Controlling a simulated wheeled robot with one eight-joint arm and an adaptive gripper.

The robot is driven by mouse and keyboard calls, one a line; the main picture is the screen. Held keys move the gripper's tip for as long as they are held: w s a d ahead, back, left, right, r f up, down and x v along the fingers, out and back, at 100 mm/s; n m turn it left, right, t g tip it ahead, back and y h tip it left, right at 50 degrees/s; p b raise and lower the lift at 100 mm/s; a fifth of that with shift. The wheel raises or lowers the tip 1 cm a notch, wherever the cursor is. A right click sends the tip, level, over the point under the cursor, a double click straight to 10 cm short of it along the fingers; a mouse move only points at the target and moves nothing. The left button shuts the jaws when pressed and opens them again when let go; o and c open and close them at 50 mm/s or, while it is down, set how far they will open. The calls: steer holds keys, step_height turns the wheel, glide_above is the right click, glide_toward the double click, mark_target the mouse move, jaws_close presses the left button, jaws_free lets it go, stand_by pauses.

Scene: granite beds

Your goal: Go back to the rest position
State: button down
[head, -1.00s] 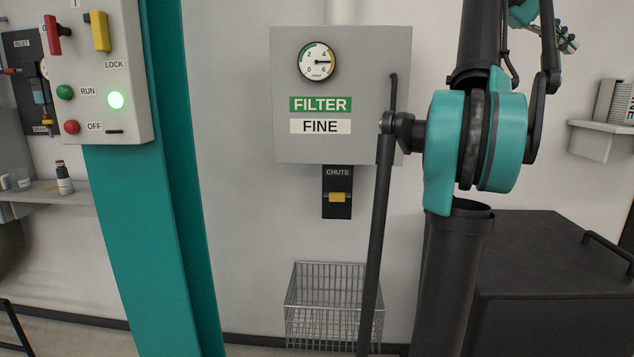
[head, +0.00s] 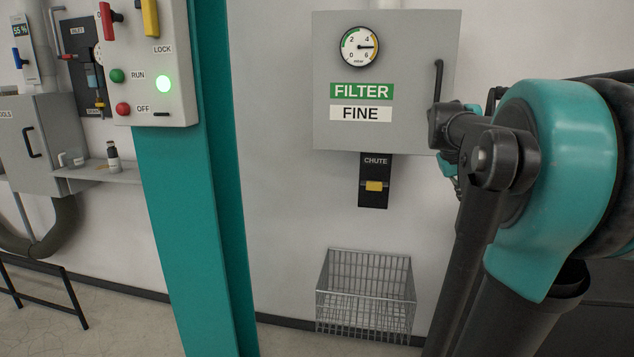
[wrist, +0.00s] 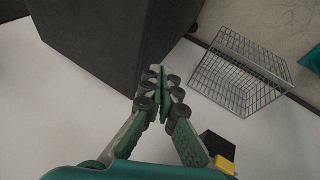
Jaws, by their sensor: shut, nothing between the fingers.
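My gripper (wrist: 160,93) shows in the wrist view, its two green-padded fingers together and nothing held between them. It is apart from the dark box and the wire basket around it in that view. In the head view my arm's teal and black joints fill the right side, and the gripper itself cannot be made out there.
A grey filter cabinet (head: 415,115) hangs on the wall above a chute (head: 372,197). A wire basket (head: 365,300) sits below; it also shows in the wrist view (wrist: 240,75). A teal post (head: 187,230) carries a control panel (head: 150,85). A dark box (wrist: 120,40) stands near my gripper.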

steer(key=s+a+f+y, duration=0.1)
steer(key=s+a+f, duration=0.5)
steer(key=f, duration=0.4)
steer(key=s+a+f+y, duration=0.2)
steer(key=s+a+f, duration=0.4)
steer(key=a+f, duration=0.2)
steer(key=s+a+f+n+t+y, duration=0.1)
steer(key=s+a+f+y, duration=0.1)
steer(key=s+a+f, duration=0.4)
step_height(320, 180, down, 6)
steer(key=shift+s+a+r, duration=0.15)
steer(key=shift+s+a, duration=0.1)
steer(key=shift+a, duration=0.35)
